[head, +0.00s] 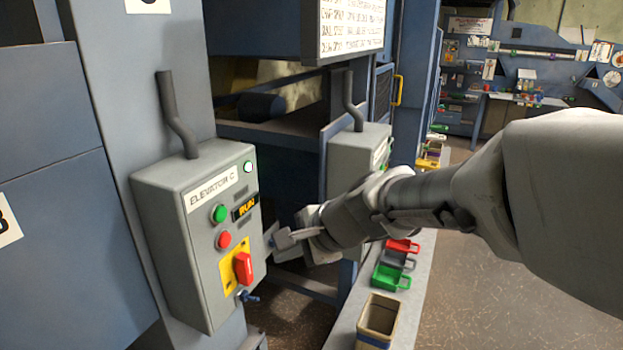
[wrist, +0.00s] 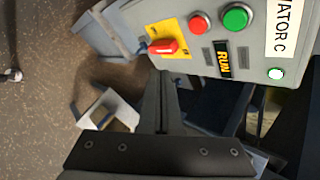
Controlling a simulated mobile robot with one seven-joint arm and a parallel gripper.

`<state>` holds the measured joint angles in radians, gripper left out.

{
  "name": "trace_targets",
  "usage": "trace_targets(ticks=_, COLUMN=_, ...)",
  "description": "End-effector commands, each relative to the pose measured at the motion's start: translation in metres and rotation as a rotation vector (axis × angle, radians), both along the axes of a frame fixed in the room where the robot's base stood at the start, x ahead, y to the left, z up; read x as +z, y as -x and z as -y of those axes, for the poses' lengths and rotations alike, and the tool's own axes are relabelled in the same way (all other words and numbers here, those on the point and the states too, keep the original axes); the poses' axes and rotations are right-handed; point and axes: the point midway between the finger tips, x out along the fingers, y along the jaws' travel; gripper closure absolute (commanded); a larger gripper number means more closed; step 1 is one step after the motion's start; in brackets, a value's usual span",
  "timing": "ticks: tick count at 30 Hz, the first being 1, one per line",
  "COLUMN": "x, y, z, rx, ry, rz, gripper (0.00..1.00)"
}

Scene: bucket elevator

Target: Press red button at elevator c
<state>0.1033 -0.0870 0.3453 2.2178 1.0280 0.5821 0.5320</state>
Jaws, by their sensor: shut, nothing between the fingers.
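The grey control box labelled Elevator C (head: 165,235) is mounted on a column at left in the head view. Its round red button (head: 224,239) sits below a green button (head: 219,213) and above a red rotary switch on a yellow plate (head: 243,267). In the wrist view the red button (wrist: 200,23) is near the top, left of the green one. A display beside the buttons reads RUN (wrist: 222,60). My gripper (head: 270,240) is shut and empty, to the right of the red button. In the wrist view its fingers (wrist: 161,78) point up, below the switch. No contact shows.
A second grey box (head: 345,155) stands behind, to the right. Red and green bins (head: 390,277) and a tan bin (head: 378,318) sit on a ledge below my arm. A blue padlock-like fitting (head: 248,297) sticks out under the switch. Floor at right is open.

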Motion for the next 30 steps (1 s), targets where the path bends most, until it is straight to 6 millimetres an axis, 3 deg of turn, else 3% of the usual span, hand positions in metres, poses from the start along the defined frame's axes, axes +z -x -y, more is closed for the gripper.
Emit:
trace_targets(ticks=5, x=-0.015, y=0.003, z=-0.009, rx=-0.015, ry=-0.036, rz=-0.054, gripper=1.00)
trace_targets(ticks=20, x=-0.014, y=0.002, z=-0.014, rx=-0.015, ry=-0.037, rz=-0.059, gripper=1.00)
trace_targets(ticks=30, x=-0.012, y=-0.015, z=-0.056, rx=-0.013, ry=-0.038, rz=-0.061, gripper=1.00)
